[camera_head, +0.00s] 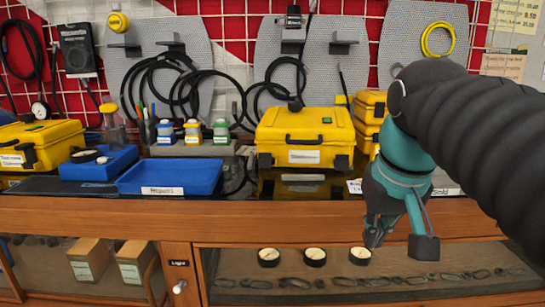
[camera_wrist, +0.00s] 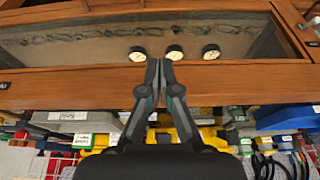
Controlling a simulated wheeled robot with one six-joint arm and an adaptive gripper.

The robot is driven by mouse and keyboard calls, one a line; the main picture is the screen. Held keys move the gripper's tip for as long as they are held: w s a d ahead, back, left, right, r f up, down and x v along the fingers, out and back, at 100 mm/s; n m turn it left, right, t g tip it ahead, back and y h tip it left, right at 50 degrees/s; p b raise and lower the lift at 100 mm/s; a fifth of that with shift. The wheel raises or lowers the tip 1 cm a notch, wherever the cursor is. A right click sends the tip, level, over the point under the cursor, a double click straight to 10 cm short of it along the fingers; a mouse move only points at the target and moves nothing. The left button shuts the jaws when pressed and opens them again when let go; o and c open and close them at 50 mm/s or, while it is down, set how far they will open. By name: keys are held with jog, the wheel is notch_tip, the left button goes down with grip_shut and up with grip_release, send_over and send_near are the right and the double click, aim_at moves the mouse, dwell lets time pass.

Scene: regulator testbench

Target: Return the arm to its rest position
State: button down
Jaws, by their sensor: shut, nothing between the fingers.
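My gripper (camera_head: 374,236) hangs at the right of the head view, at the end of my dark ribbed arm, in front of the bench's wooden front edge. It points downward. In the wrist view my gripper (camera_wrist: 159,64) shows at the middle with its two fingers together and nothing between them. The fingers appear against the wooden edge of the bench (camera_wrist: 230,85). The wrist picture is upside down compared with the head view. My arm hides part of the right side of the bench.
Yellow cases (camera_head: 304,135) stand on the bench (camera_head: 130,215). A blue tray (camera_head: 170,178) lies left of centre, with small bottles (camera_head: 193,132) behind it. Below the top, a display compartment holds several round gauges (camera_head: 315,256). Black hoses hang on the back panels (camera_head: 210,60).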

jog(key=s+f, duration=0.3)
jog(key=f, duration=0.5)
jog(key=s+f+t, duration=0.1)
jog(key=s+f, duration=0.2)
jog(key=f, duration=0.6)
jog(key=shift+s+d+f+t, duration=0.2)
jog(key=shift+d+f+t, duration=0.05)
jog(key=shift+f+t, duration=0.05)
